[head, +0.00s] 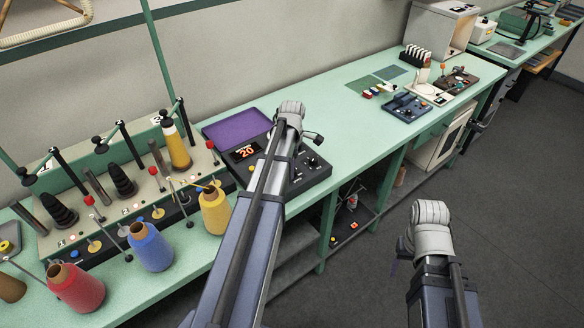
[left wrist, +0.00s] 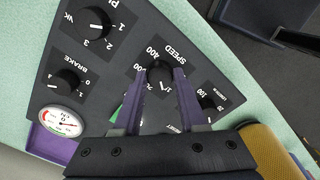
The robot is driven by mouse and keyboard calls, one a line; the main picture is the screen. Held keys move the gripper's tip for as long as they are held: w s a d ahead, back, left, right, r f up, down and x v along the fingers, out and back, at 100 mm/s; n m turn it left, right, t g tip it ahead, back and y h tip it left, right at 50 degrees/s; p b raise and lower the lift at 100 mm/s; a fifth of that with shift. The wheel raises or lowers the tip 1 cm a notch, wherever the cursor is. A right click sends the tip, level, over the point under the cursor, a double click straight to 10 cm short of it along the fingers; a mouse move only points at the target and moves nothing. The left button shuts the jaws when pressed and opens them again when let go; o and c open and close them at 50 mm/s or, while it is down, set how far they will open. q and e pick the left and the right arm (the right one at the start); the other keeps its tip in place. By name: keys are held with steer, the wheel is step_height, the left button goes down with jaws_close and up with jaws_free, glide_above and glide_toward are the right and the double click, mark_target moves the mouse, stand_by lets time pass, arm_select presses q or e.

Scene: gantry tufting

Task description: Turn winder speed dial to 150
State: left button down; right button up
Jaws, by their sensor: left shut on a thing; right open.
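The winder control box (head: 310,172) stands on the bench in the head view, with black dials and an orange display (head: 246,152) that seems to read 20. In the left wrist view the black SPEED dial (left wrist: 159,70) sits between the fingertips of my left gripper (left wrist: 163,76), which is shut on it. Its scale shows 400, 75 and a partly covered number starting with 15. I cannot read its pointer surely. In the head view my left arm hides this gripper and dial. My right gripper (head: 394,266) is open and empty, mostly hidden by its wrist, off the bench front.
Other dials stand close by: BRAKE (left wrist: 65,81), a larger one (left wrist: 94,22) and a small one (left wrist: 208,101). A round gauge (left wrist: 58,121) is at left. Yellow (head: 215,209), blue (head: 150,246) and red (head: 75,287) cones stand left of my left arm.

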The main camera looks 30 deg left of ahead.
arm_select(q)
steer(key=shift+s+n, duration=0.1)
steer(key=shift+n, duration=0.6)
steer(key=shift+c, duration=2.3)
jaws_free()
step_height(320, 180, up, 8)
steer(key=p, duration=0.8)
steer(key=shift+f, duration=0.15)
